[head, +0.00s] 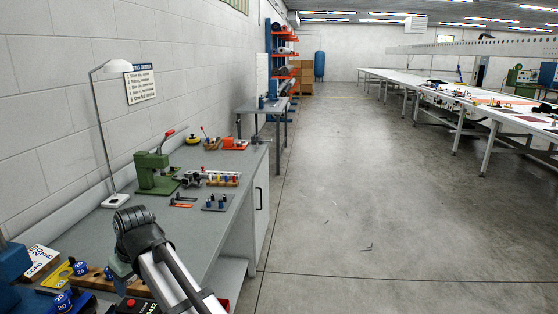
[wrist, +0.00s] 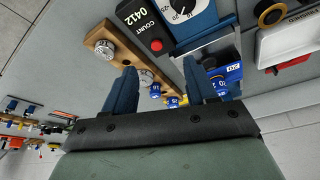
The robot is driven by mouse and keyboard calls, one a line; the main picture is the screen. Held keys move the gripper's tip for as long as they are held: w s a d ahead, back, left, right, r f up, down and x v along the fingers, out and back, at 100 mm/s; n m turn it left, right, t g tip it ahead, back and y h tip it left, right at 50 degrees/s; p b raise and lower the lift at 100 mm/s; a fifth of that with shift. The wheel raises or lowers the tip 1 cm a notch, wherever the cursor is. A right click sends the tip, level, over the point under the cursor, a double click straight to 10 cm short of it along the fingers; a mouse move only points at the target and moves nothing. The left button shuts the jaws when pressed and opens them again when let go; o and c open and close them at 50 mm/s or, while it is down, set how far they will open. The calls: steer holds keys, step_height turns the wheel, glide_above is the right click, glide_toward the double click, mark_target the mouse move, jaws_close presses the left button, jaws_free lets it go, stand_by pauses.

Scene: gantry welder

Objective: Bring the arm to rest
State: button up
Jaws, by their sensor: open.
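My gripper (wrist: 158,78) shows in the wrist view as two blue fingers set apart, with nothing held between them. It is above the grey workbench (head: 225,215), over a wooden block (wrist: 120,60) with round metal knobs and close to several small blue numbered pieces. In the head view my arm reaches in from the bottom over the near end of the bench, bent at a dark joint. The fingertips cannot be made out there.
A black counter (wrist: 148,30) and a blue dial device (wrist: 190,18) lie close by. A green press (head: 155,172), a white lamp (head: 113,130) and small fixtures stand farther along the bench. A wall is left; open floor (head: 350,200) is right.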

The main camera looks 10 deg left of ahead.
steer(key=w+d+f+m+h, duration=0.15)
steer(key=w+d+f, duration=0.25)
steer(key=d+f, duration=0.4)
steer(key=w+d+f+m, duration=0.3)
steer(key=w+d+f, duration=0.2)
steer(key=d, duration=0.5)
steer(key=w+d+f+m+h, duration=0.15)
steer(key=w+d+f, duration=0.25)
steer(key=d+f, duration=0.45)
steer(key=s+d+f+m, duration=0.3)
steer(key=d+f, duration=0.2)
steer(key=d, duration=0.6)
steer(key=s+d+f+m+g, duration=0.1)
steer(key=s+d+f+m, duration=0.1)
steer(key=d+f, duration=0.65)
steer(key=s+d+f+m, duration=0.3)
steer(key=d, duration=1.1)
steer(key=s+f+g, duration=0.3)
steer(key=s+f, duration=0.7)
steer(key=s, duration=0.5)
steer(key=s+f+g, duration=0.4)
steer(key=s+f, duration=0.6)
steer(key=s, duration=0.4)
steer(key=shift+s+h, duration=0.35)
steer(key=shift+h, duration=0.05)
